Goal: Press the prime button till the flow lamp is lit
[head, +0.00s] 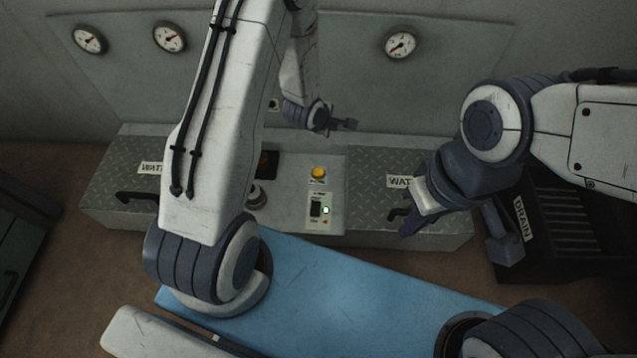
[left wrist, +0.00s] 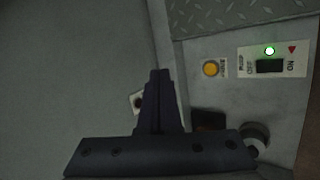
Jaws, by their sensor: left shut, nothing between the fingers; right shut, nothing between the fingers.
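A yellow round cap (head: 319,173), a button or a lamp, sits on the grey console. Its label is too small to read. It also shows in the left wrist view (left wrist: 210,69). Below it is a switch plate with a black rocker (head: 315,209) and a lit green lamp (head: 326,210). A small white plate with a dark round centre (head: 275,104) is on the back wall. In the left wrist view, my left gripper's (left wrist: 160,75) shut fingers partly cover this plate (left wrist: 137,101). My left gripper (head: 352,124) is shut and empty. My right gripper (head: 411,233) is shut over the right side.
Three gauges (head: 401,45) are on the back panel. A round knob (head: 257,196) and a dark window (head: 267,163) are on the console, partly behind my left arm. Tread-plate covers (head: 429,179) with black handles flank it. A black DRAIN box (head: 541,228) stands right.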

